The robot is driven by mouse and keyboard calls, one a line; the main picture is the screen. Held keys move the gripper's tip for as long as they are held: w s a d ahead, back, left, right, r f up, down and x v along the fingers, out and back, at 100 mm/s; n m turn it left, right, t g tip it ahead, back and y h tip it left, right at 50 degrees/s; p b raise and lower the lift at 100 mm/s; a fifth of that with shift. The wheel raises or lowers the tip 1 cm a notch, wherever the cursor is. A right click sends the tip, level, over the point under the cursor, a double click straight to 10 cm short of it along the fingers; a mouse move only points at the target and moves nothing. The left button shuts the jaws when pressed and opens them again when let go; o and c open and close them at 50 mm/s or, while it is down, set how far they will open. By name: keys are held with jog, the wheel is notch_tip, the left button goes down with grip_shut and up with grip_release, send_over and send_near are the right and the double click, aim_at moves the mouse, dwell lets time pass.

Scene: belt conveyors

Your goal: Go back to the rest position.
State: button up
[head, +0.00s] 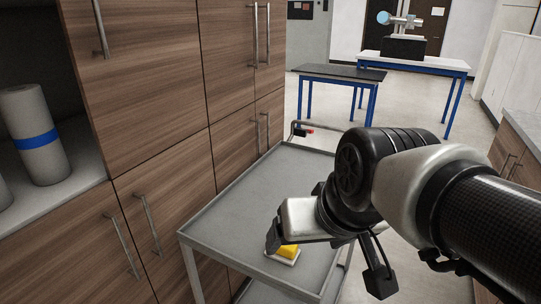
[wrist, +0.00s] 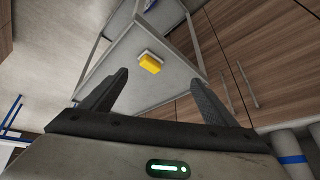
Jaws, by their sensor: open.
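My gripper (head: 324,261) is over the right part of the grey cart, seen at the front of the head view. In the wrist view its two dark fingers (wrist: 160,88) are spread wide apart with nothing between them. A yellow block with a pale base (head: 288,252) lies on the cart top, partly hidden by my gripper in the head view. The wrist view shows the yellow block (wrist: 151,63) beyond the fingertips, apart from them.
The grey cart (head: 232,205) stands beside wooden cabinets (head: 150,90). On a shelf at left is a grey roll with a blue band (head: 36,137). A dark-topped table with blue legs (head: 338,73) stands behind. Open floor (head: 440,165) lies to the right.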

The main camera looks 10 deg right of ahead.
jog(key=shift+s+d+r+h, duration=0.15)
jog(key=shift+s+d+h, duration=0.35)
jog(key=shift+s+d, duration=0.75)
